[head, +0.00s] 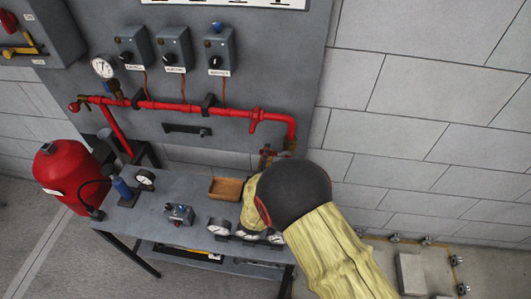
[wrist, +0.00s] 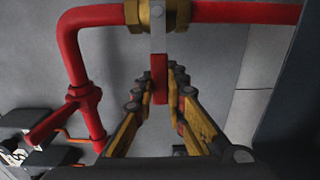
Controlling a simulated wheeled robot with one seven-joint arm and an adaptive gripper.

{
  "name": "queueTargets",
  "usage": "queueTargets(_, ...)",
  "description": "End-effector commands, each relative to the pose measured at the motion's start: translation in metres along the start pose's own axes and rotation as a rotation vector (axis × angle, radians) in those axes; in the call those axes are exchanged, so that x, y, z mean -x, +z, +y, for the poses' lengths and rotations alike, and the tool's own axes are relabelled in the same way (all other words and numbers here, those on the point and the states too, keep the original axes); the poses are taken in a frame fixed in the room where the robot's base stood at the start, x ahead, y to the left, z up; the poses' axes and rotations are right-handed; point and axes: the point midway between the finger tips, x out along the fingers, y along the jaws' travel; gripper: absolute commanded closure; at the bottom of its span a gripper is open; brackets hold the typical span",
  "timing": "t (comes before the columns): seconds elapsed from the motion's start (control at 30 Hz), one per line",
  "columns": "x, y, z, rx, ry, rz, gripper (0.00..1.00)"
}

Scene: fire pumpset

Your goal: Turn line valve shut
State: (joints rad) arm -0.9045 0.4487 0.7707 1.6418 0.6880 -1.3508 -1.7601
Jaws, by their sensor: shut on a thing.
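The line valve (wrist: 182,14) shows in the wrist view as a brass body on the red pipe (wrist: 235,12). Its grey lever with a red grip (wrist: 158,66) hangs straight across the pipe's run in this picture. My gripper (wrist: 159,84) is shut on the red grip, with one yellow-and-dark finger on each side. In the head view, the pipe (head: 180,106) runs along the grey panel and bends down at its right end. My arm there hides my gripper and most of the valve.
Below the panel, a grey bench (head: 165,222) carries gauges, a wooden tray (head: 226,188) and a small switch box (head: 179,214). A red tank (head: 68,178) stands left of it. Three control boxes (head: 174,50) sit above the pipe. Blocks and fittings lie at lower right.

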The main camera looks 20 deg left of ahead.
Motion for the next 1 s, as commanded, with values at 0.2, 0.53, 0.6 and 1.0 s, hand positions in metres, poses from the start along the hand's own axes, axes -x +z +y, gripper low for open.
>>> queueTargets(0.2,-0.001,-0.001,0.002,0.000,0.003,0.001,0.76)
queueTargets(0.53,0.000,0.000,0.001,-0.001,0.001,0.000,0.67)
queueTargets(0.6,0.000,0.000,0.000,-0.001,0.000,0.000,0.67)
queueTargets(1.0,0.053,-0.002,0.001,0.002,-0.001,0.004,0.67)
